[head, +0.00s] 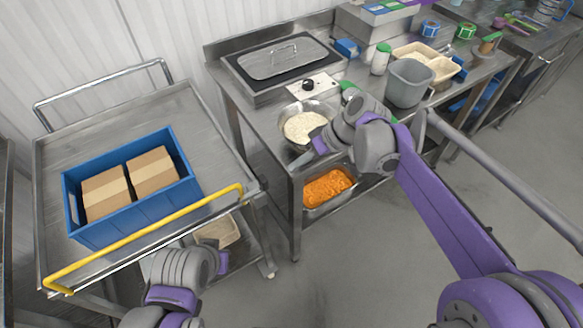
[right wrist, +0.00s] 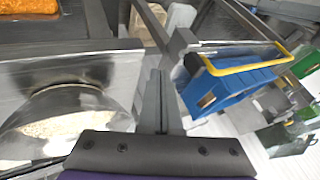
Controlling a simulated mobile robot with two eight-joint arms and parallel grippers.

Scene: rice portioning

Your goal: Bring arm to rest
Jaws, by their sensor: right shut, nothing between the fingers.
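My right gripper (head: 306,156) hangs at the front left edge of the steel table, beside the metal bowl of rice (head: 304,127) and partly in front of it. In the right wrist view the fingers of the right gripper (right wrist: 157,85) are together with nothing between them. The rice bowl (right wrist: 70,118) shows at the left of that view, apart from the fingers. My left arm is low at the front of the cart in the head view. Its gripper (head: 212,244) is small and partly hidden, and its fingers cannot be made out.
A blue crate (head: 73,207) with two cardboard boxes stands on the cart with a yellow handle (head: 150,237). A tray of orange food (head: 328,189) sits on the shelf under the table. A grey container (head: 408,83) and a green-capped shaker (head: 380,60) stand behind my right wrist.

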